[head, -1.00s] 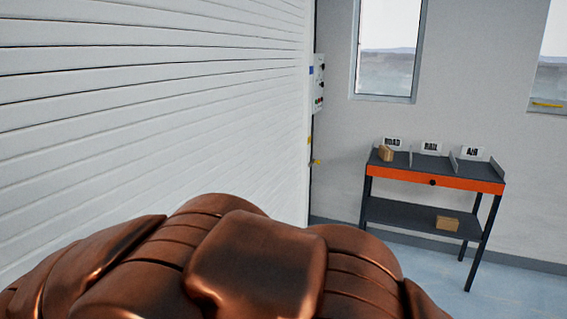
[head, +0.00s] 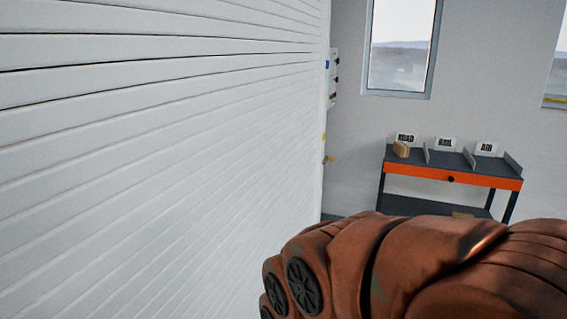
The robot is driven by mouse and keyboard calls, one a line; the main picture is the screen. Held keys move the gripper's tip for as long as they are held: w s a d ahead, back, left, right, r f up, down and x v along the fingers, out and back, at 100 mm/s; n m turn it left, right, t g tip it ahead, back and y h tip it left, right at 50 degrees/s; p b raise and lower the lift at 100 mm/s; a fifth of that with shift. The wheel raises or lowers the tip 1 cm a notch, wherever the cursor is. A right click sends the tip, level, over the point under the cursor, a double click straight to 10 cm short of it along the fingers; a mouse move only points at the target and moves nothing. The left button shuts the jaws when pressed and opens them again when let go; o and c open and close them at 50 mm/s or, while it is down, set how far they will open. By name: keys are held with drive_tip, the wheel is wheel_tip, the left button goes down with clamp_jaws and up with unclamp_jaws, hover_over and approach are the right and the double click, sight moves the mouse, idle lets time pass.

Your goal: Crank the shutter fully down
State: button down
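The white slatted shutter (head: 150,150) fills the left half of the head view. Its slats run down past the bottom of the picture, so its lower edge is out of view. A small yellow fitting (head: 328,159) sticks out by the shutter's right edge; I cannot tell whether it is the crank. A wall control box (head: 333,78) with dark knobs is above it. My copper-coloured arm covers the lower right. My gripper is not in view.
A dark table with an orange front (head: 455,174) stands against the back wall, with sorting bays marked by small signs and a brown box (head: 401,149). A window (head: 401,45) is above. My arm hides most of the floor.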

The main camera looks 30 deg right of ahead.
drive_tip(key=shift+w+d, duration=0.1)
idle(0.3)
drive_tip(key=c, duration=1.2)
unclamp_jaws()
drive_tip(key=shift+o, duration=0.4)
